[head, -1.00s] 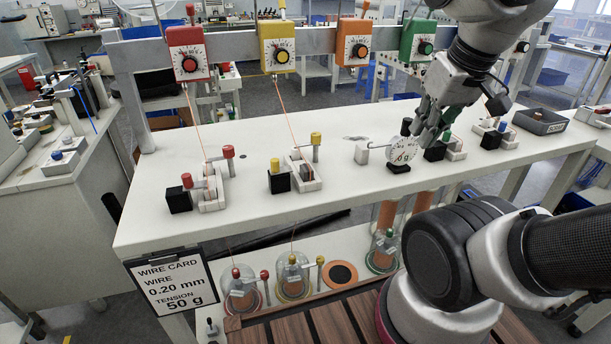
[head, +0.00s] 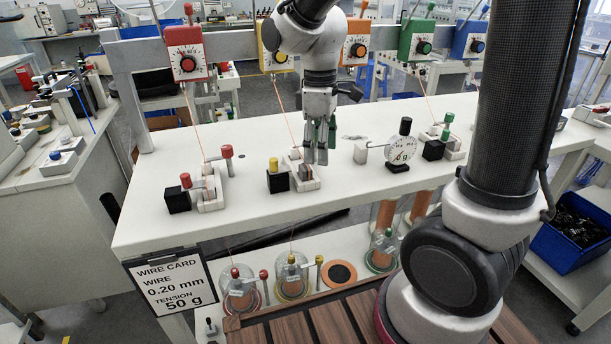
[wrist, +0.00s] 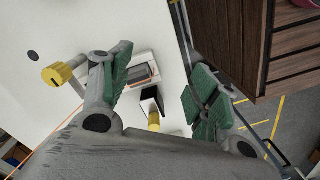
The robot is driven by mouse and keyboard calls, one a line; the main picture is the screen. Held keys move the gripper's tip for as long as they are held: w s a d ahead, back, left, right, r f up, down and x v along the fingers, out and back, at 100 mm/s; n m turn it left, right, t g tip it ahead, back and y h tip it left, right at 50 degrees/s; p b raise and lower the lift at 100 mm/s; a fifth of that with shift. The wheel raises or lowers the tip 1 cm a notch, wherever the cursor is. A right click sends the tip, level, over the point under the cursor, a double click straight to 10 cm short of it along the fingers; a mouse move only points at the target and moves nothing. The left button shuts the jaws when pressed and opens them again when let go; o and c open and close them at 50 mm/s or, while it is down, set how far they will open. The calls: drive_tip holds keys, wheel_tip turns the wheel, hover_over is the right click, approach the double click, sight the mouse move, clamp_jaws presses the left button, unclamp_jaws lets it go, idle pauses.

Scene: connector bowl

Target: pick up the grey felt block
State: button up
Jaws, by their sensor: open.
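The grey felt block (wrist: 139,73) lies in a white holder (wrist: 146,60) beside a black block (wrist: 152,100) at the yellow station. In the head view the felt block (head: 304,173) is small and partly behind my fingers. My gripper (head: 317,157) points down above the right side of that holder. In the wrist view my gripper (wrist: 160,85) is open, with its green-padded fingers spread on either side of the view. The felt block shows near the left finger, below it, and nothing is between the fingertips.
A yellow knob (wrist: 58,74) on a post stands close beside my left finger in the wrist view. Another yellow knob (head: 274,163) tops the black block. A thin wire (head: 288,112) runs down to the holder. A round dial gauge (head: 401,150) stands to the right.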

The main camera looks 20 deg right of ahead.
sight(305, 167)
drive_tip(key=w+n, duration=0.1)
drive_tip(key=w+a+n, duration=0.2)
drive_tip(key=n, duration=0.1)
drive_tip(key=shift+w, duration=0.25)
drive_tip(key=shift+w+r+n+t, duration=0.2)
drive_tip(key=shift+w+n+t, duration=0.1)
drive_tip(key=shift+n, duration=0.4)
drive_tip(key=shift+a+f+n, duration=0.1)
drive_tip(key=shift+f+n, duration=0.1)
drive_tip(key=shift+n, duration=0.6)
wheel_tip(305, 167, down, 8)
drive_tip(key=shift+w+r, duration=0.1)
drive_tip(key=shift+r, duration=0.15)
drive_tip(key=shift+c, duration=0.2)
drive_tip(key=c, duration=0.8)
